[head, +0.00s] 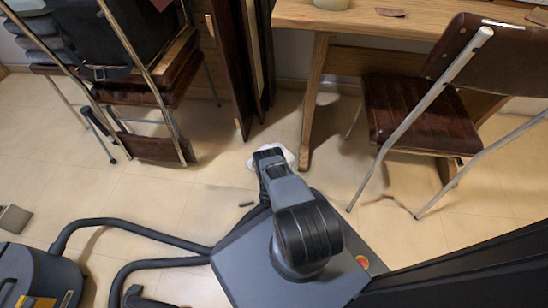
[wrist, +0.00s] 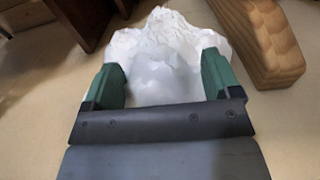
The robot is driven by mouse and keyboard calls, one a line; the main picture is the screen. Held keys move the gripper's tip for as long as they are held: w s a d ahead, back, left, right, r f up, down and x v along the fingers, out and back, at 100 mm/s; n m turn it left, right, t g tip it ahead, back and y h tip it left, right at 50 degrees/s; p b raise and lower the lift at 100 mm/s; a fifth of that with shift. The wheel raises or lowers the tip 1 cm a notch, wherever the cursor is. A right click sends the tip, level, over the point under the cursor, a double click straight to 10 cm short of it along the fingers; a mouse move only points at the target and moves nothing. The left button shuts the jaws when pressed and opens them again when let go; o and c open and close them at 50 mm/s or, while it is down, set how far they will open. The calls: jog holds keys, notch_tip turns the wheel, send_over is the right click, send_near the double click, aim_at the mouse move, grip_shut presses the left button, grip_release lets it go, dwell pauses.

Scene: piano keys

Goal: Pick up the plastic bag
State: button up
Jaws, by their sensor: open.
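The white plastic bag (wrist: 160,50) lies crumpled on the floor in the wrist view, directly ahead of my gripper (wrist: 160,80). The green fingers are spread apart, with the near part of the bag showing between them. I cannot tell whether the fingers touch it. In the head view only a pale edge of the bag (head: 288,156) shows, because my gripper (head: 268,153) and arm cover the rest of it.
A wooden table leg (wrist: 262,40) stands close to the bag's right side. Dark wooden furniture (wrist: 85,18) is at the upper left. A brown chair (head: 410,115) stands at the right, stacked chairs (head: 150,85) at the left. A vacuum cleaner (head: 40,275) with hoses is at the lower left.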

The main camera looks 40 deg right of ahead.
jog(key=shift+w+d, duration=0.1)
jog(key=shift+w, duration=0.05)
jog(key=shift+d, duration=0.15)
jog(key=shift+c, duration=0.4)
jog(key=shift+c, duration=0.7)
jog(key=c, duration=0.8)
